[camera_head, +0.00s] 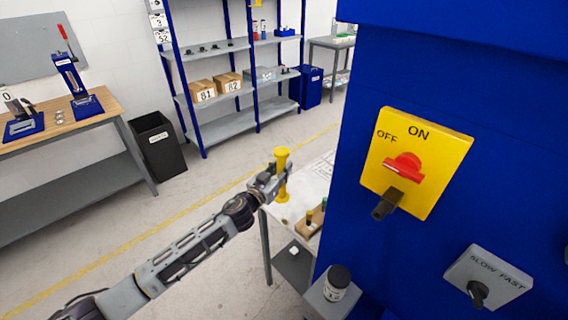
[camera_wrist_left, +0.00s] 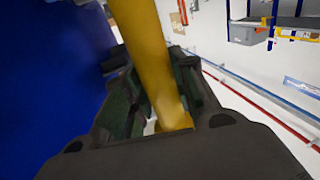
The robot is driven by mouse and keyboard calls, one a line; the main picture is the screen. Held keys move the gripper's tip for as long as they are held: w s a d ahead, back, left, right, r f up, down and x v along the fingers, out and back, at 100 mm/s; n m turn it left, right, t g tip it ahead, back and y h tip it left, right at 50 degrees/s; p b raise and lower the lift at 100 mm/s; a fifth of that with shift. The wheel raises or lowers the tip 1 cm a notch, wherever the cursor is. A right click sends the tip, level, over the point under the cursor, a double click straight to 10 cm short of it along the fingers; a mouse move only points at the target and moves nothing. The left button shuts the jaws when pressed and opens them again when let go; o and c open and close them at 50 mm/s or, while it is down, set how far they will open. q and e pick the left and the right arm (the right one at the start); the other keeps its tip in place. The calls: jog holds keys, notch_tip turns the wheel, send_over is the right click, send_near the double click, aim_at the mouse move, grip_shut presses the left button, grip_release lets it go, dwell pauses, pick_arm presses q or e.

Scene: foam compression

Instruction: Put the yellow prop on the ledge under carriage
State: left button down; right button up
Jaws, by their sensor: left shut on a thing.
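The yellow prop (camera_head: 282,160) is a spool-like post with wider ends. My left gripper (camera_head: 272,179) is shut around its middle and holds it nearly upright, above the small table beside the blue machine. In the left wrist view the yellow prop (camera_wrist_left: 150,50) runs between the dark fingers (camera_wrist_left: 160,95) of the left gripper, tilted in the picture. The blue machine (camera_head: 450,60) fills the right of the head view. I cannot make out the ledge or the carriage in either view. My right gripper is not in view.
The machine's yellow ON/OFF panel (camera_head: 416,163) has a red knob, with a grey SLOW/FAST box (camera_head: 488,280) below right. A small table (camera_head: 290,215) bears a wooden holder (camera_head: 308,225). Open floor lies to the left.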

pick_arm(q)
jog(key=s+a+f+n+t+y, duration=0.1)
jog(key=s+a+f+n+y, duration=0.2)
jog(key=s+a, duration=0.3)
jog(key=s+a+f+n+t+y, duration=0.1)
jog(key=s+a+y, duration=0.5)
jog(key=a, duration=0.7)
jog(key=shift+s+f+n, duration=0.4)
jog(key=shift+f+n, duration=0.5)
jog(key=shift+n, duration=0.1)
jog(key=shift+s, duration=0.1)
